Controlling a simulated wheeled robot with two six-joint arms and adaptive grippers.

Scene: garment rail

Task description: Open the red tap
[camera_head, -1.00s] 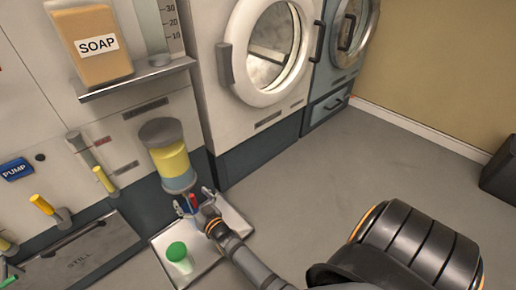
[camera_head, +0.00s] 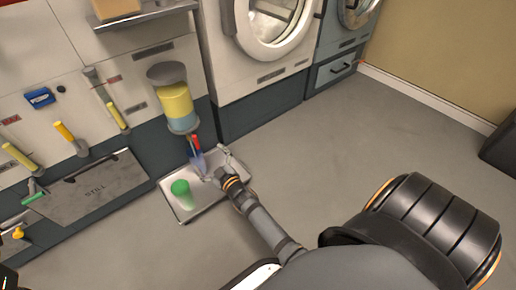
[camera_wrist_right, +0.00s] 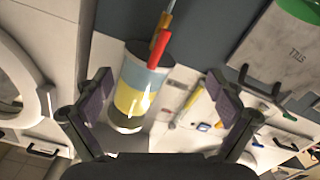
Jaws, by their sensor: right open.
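The red tap (camera_head: 195,142) sits at the lower end of a clear cylinder (camera_head: 177,100) with yellow and blue layers on the wall. A bluish patch shows just under the tap; I cannot tell what it is. My right gripper (camera_head: 214,164) is open and empty, just right of and below the tap, apart from it in the picture. In the right wrist view, the red tap handle (camera_wrist_right: 160,46) and the layered cylinder (camera_wrist_right: 140,88) show between the spread fingers of my right gripper (camera_wrist_right: 160,88). My left gripper is not in view.
A pale tray (camera_head: 209,197) holds a green cup (camera_head: 181,191) below the cylinder. A grey STILL panel (camera_head: 95,187), yellow handles (camera_head: 65,133) and a blue PUMP label (camera_head: 39,97) are at left.

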